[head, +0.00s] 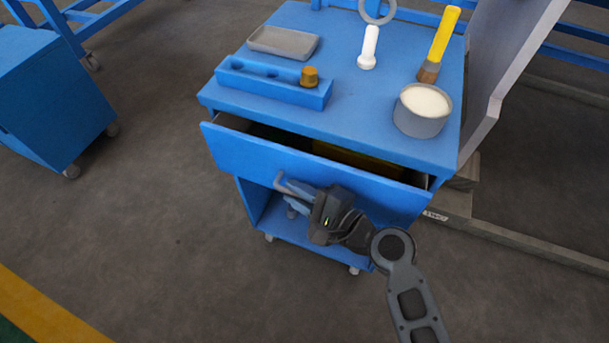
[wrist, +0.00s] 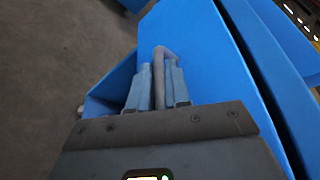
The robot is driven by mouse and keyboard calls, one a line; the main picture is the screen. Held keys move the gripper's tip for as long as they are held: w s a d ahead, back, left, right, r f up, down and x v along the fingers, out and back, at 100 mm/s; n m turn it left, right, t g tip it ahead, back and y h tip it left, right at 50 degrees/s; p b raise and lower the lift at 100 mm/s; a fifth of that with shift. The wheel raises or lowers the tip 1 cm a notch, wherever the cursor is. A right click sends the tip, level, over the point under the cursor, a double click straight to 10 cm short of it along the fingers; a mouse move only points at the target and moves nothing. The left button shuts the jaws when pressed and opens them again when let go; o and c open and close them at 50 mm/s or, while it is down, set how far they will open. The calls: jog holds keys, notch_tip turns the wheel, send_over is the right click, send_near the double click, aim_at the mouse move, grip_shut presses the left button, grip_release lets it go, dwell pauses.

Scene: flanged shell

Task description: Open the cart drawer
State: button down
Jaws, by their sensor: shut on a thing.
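The blue cart (head: 345,95) stands in front of me. Its drawer (head: 240,150) is partly open, with a gap between the drawer front and the cart top. Something yellow (head: 350,157) shows inside. The grey bar handle (head: 290,187) is on the drawer front; in the wrist view the handle (wrist: 161,75) stands between my two fingers. My gripper (head: 295,192) is shut on the handle, and it also shows in the wrist view (wrist: 160,85). Part of the handle is hidden by my gripper and arm.
On the cart top are a grey tray (head: 283,42), a blue block (head: 270,84) with a brass piece (head: 309,77), a white bolt-like piece (head: 368,48), a yellow-handled brush (head: 440,45) and a bowl (head: 422,110). Another blue cart (head: 50,95) stands left. The floor between is clear.

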jog(key=s+a, duration=0.3)
jog(key=s, duration=0.6)
jog(key=s+a+p, duration=0.1)
jog(key=s+a, duration=0.2)
jog(key=s, duration=0.7)
jog(key=shift+a, duration=0.4)
jog(key=shift+s, duration=0.1)
jog(key=c, duration=1.4)
grip_release()
jog(key=shift+c, duration=0.2)
jog(key=b+v, duration=0.1)
jog(key=v, duration=0.6)
jog(key=shift+s+d, duration=0.25)
jog(key=shift+d, duration=0.05)
jog(key=shift+d, duration=0.1)
